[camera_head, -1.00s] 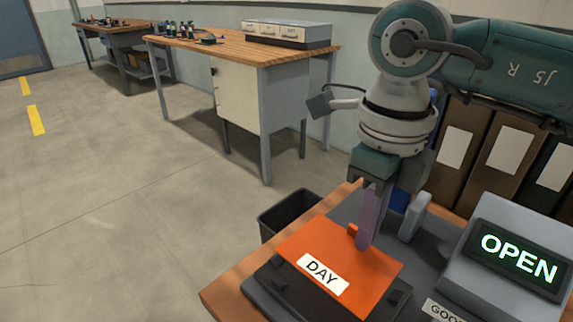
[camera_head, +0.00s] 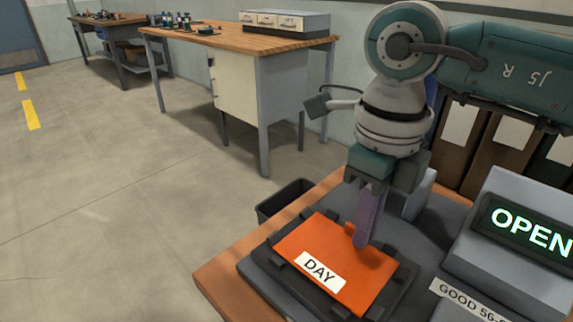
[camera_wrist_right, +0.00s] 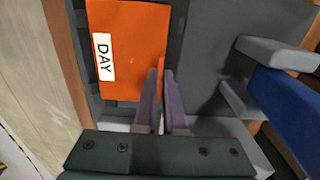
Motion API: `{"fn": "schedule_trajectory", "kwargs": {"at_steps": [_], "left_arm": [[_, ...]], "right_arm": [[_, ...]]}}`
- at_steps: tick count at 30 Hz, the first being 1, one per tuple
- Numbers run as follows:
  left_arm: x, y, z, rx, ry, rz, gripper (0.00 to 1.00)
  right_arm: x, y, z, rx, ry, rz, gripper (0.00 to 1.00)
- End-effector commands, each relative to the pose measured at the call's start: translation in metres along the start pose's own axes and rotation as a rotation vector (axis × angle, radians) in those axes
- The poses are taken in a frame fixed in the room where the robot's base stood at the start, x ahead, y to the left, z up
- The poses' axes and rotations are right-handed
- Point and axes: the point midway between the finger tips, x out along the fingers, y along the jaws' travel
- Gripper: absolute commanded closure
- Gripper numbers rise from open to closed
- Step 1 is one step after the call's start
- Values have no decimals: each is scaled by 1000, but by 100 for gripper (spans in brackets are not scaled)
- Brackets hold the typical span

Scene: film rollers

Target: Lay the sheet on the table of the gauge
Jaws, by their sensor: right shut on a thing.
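The orange sheet (camera_head: 330,258) with a white DAY label is over the dark table (camera_head: 292,284) of the gauge, between its edge blocks. It looks level and flat there, though I cannot tell whether it fully touches. My right gripper (camera_head: 365,243) points down, shut on the sheet's small raised tab (camera_head: 349,229) at its far right side. My left gripper is out of view.
The gauge's lit OPEN display (camera_head: 525,228) and GOOD label (camera_head: 465,296) stand at right. A blue part (camera_wrist_right: 285,105) and grey arm lie beside the gripper in the wrist view.

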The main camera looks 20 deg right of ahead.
Motion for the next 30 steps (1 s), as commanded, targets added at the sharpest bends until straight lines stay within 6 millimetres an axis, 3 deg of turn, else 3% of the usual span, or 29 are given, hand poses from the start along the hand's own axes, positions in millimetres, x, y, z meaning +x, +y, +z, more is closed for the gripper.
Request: {"fn": "schedule_trajectory", "kwargs": {"at_steps": [23,24,30], "left_arm": [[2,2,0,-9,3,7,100],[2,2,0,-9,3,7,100],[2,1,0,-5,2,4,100]], "right_arm": [[3,0,0,1,-1,0,100],[3,0,0,1,0,0,89],[3,0,0,0,0,0,67]]}}
